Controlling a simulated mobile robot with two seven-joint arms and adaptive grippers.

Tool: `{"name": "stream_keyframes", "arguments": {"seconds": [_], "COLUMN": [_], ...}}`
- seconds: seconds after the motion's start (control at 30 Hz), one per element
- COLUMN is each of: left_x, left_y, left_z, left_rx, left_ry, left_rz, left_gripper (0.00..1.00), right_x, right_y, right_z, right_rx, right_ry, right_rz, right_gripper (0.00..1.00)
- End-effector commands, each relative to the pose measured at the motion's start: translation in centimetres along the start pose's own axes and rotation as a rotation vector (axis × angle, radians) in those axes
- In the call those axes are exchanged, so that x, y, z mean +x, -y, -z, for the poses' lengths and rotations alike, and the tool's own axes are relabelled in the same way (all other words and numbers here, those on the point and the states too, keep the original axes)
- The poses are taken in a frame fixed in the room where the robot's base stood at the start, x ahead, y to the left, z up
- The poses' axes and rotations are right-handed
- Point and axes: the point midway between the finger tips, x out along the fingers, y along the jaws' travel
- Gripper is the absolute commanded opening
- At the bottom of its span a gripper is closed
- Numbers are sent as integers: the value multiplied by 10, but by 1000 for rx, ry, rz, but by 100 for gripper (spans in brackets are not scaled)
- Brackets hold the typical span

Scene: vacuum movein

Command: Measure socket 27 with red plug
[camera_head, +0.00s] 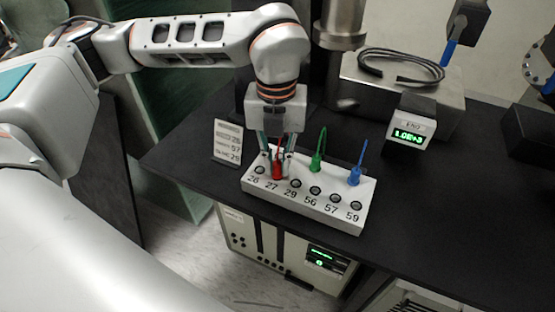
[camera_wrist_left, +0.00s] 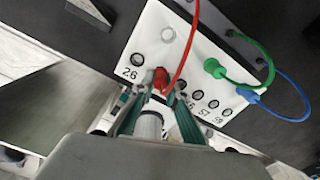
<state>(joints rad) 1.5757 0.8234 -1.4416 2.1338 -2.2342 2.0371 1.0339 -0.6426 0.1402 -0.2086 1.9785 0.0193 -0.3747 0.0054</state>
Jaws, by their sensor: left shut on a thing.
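My left gripper (camera_head: 277,158) is shut on the red plug (camera_head: 277,173), fingers pointing down. The plug is at the front row of the white socket board (camera_head: 320,213), just behind the label 27, between sockets 26 and 29. It covers socket 27; I cannot tell whether it is seated. In the left wrist view the red plug (camera_wrist_left: 161,82) is between the fingertips, beside the 26 label, with its red cable trailing upward. A green plug (camera_head: 316,163) and a blue plug (camera_head: 354,178) stand in the board's back row. My right gripper is not in view.
A small meter (camera_head: 410,130) with a green-lit display stands behind the board on the black table (camera_head: 455,205). A card with numbers (camera_head: 228,142) stands to the left. A metal box (camera_head: 375,85) with a coiled dark cable is at the back. Green and blue cables arch near the board.

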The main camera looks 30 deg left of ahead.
Motion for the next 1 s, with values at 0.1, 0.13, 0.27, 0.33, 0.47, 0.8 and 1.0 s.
{"name": "stream_keyframes", "arguments": {"seconds": [0.1,0.13,0.27,0.33,0.47,0.8,1.0], "left_x": [2,3,4,5,4,4,-14], "left_y": [0,0,0,0,0,0,0], "left_z": [0,0,0,0,0,0,-1], "left_rx": [0,0,0,0,0,0,-1], "left_ry": [0,-1,0,0,1,1,3], "left_rz": [0,0,0,1,1,0,1], "left_gripper": [0,0,0,0,33,33,33], "right_x": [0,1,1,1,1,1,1], "right_y": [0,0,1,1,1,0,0], "right_z": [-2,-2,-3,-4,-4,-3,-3], "right_rx": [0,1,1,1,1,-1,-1], "right_ry": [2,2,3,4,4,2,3], "right_rz": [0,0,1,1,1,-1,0], "right_gripper": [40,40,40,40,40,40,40]}}
